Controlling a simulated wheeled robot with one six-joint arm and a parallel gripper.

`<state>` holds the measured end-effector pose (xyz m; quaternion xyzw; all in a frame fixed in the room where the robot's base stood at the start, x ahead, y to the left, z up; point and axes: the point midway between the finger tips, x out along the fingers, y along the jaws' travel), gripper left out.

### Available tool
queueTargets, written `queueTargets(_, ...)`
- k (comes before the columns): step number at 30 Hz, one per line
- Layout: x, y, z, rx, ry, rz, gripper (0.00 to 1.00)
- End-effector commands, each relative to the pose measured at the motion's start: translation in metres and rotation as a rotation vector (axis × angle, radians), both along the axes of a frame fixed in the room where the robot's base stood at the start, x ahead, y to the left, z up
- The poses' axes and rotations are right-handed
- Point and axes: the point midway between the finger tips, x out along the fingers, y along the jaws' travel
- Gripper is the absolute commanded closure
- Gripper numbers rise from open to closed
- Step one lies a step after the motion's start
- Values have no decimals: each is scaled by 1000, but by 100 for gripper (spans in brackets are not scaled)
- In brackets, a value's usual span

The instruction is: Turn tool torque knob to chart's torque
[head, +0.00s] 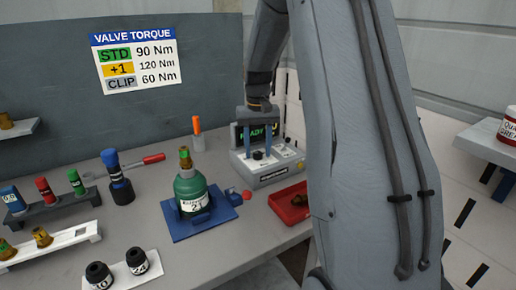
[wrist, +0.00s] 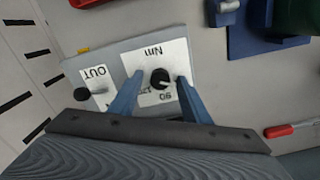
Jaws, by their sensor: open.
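The torque tool (head: 268,165) is a grey box at the back right of the bench, with a dark screen (head: 249,134) showing green text that reads READY. Its black torque knob (wrist: 160,78) sits on a white plate (wrist: 177,57) marked Nm, with a 90 and part of another number legible. I cannot tell exactly where the knob points. My gripper (wrist: 160,75) is open, with one blue finger on each side of the knob; contact is not clear. The head view shows my gripper (head: 259,150) above the tool. The valve torque chart (head: 134,61) reads STD 90 Nm, +1 120 Nm, CLIP 60 Nm.
A second black knob (wrist: 82,94) is beside the OUT label. A green cylinder (head: 190,192) with a green-banded valve stands on a blue base (head: 226,212). A red tray (head: 289,213) lies close to the tool.

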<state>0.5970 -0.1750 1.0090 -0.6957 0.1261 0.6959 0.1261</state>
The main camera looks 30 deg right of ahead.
Motion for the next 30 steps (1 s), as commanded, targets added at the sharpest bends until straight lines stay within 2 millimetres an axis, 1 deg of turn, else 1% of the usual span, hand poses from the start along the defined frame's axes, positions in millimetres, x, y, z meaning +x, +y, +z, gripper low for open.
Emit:
queueTargets(4, 0, 0, 0, 0, 0, 0, 57)
queueTargets(5, 0, 0, 0, 0, 0, 0, 58)
queueTargets(6, 0, 0, 0, 0, 0, 0, 65)
queueTargets(12, 0, 0, 0, 0, 0, 0, 98)
queueTargets(17, 0, 0, 0, 0, 0, -6, 98)
queueTargets(23, 0, 0, 1, 0, 0, -58, 98)
queueTargets(30, 0, 0, 1, 0, 0, -217, 98)
